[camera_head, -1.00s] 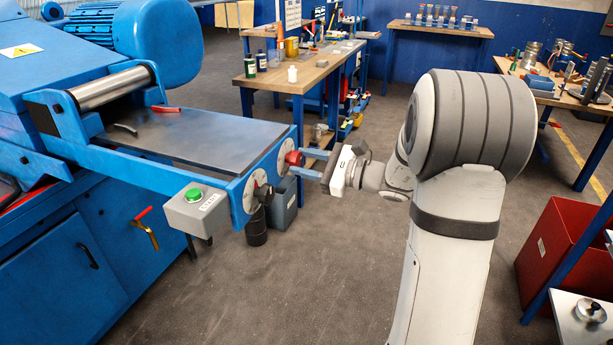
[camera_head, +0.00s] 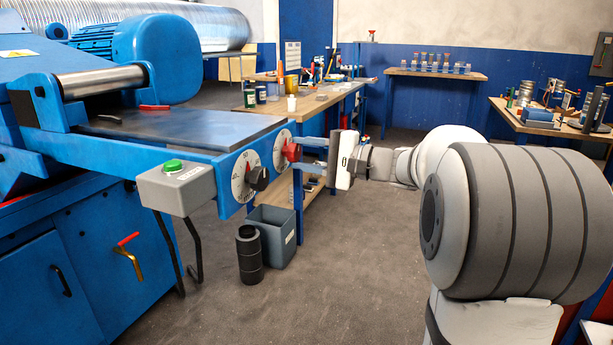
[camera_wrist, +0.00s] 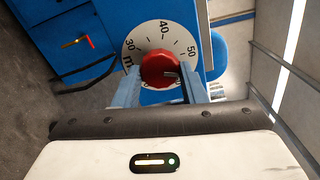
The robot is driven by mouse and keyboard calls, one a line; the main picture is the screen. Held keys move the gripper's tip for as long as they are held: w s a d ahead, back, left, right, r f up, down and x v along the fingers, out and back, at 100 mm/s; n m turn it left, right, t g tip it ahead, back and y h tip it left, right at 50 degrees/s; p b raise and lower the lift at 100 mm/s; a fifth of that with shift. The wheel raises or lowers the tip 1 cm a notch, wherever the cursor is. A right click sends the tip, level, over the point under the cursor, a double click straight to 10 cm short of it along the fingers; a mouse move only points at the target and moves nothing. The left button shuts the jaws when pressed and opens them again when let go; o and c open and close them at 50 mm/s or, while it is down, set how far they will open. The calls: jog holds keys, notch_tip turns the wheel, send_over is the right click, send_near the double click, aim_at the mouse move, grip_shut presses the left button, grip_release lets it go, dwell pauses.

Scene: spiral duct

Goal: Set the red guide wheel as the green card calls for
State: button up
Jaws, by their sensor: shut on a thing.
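The red guide wheel (camera_head: 291,150) is a knob on a white numbered dial at the right end of the blue machine's front rail. In the wrist view the red wheel (camera_wrist: 160,69) sits in the middle of its dial (camera_wrist: 187,40), where 30, 40 and 50 can be read. My gripper (camera_head: 301,153) is shut on the red wheel, with one finger on each side of it. A black knob (camera_head: 259,177) on a second white dial (camera_head: 239,181) is just to the left. I cannot make out a green card in these views.
A grey bin (camera_head: 277,232) and a black cylinder (camera_head: 249,262) stand on the floor below. A wooden workbench (camera_head: 318,103) is behind. The floor right of the bin is clear.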

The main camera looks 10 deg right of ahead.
jog(key=n+b, duration=0.2)
jog(key=b, duration=0.1)
jog(key=shift+f+n, duration=0.3)
jog(key=shift+n, duration=0.1)
jog(key=shift+r+n+b, duration=0.1)
jog(key=shift+n+b, duration=0.3)
jog(key=shift+b, duration=0.45)
jog(key=shift+r, duration=0.1)
jog(key=o, duration=1)
jog(key=shift+r, duration=0.1)
jog(key=shift+s, duration=0.1)
jog(key=p+v, duration=0.1)
jog(key=v, duration=0.6)
jog(key=shift+s+d+p, duration=0.2)
jog(key=shift+d+p, duration=0.1)
jog(key=shift+p, duration=0.05)
